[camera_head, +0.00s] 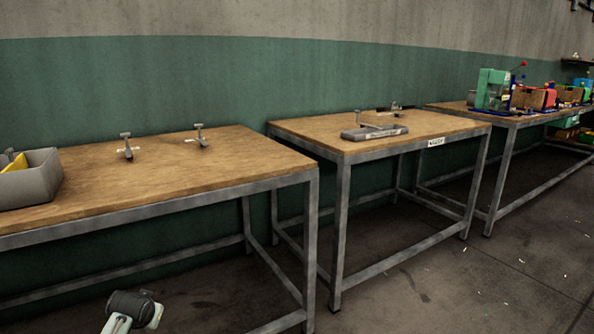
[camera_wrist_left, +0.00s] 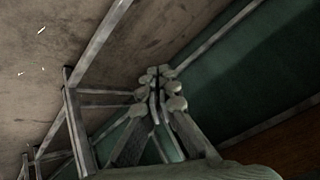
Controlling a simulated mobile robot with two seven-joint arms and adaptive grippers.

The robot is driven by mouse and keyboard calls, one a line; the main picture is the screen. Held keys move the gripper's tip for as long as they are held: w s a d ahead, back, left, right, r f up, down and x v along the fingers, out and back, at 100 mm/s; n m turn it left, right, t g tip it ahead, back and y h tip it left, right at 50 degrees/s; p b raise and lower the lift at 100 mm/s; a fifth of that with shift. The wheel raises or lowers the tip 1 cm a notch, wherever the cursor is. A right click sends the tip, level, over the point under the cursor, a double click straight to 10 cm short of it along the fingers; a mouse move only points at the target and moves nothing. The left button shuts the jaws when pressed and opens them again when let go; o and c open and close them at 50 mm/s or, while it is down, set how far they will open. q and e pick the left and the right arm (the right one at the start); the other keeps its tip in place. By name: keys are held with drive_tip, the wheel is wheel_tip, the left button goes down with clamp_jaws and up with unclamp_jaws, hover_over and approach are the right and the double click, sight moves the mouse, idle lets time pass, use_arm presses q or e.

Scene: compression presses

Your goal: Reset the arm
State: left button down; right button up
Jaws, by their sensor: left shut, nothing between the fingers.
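My left gripper (camera_wrist_left: 154,78) shows in the left wrist view, its two fingers together with nothing between them. It hangs in free air, with table legs and the green wall behind it. In the head view, a white and dark part of my own arm shows at the bottom left, below the near table's top. The left gripper's fingers cannot be made out there. My right gripper is in neither view.
The near wooden table (camera_head: 200,175) carries a grey bin (camera_head: 42,185) and two small clamps (camera_head: 127,146). The middle table (camera_head: 320,130) holds a grey fixture (camera_head: 375,132). A green press (camera_head: 491,88) stands on the far right table. Open floor (camera_head: 450,280) lies in front.

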use_arm(q)
drive_tip(key=s+d+f+g, duration=0.1)
drive_tip(key=s+d+f, duration=0.2)
drive_tip(key=s+f, duration=0.3)
drive_tip(key=s+d+f+g+h, duration=0.1)
drive_tip(key=s+d+f, duration=0.3)
drive_tip(key=s, duration=1.3)
drive_tip(key=s+d+f+g+h, duration=0.1)
drive_tip(key=s+d+f+g, duration=0.1)
drive_tip(key=s+f, duration=0.6)
drive_tip(key=s+d, duration=0.1)
drive_tip(key=s, duration=0.3)
drive_tip(key=shift+d+m, duration=0.2)
drive_tip(key=shift+m, duration=0.1)
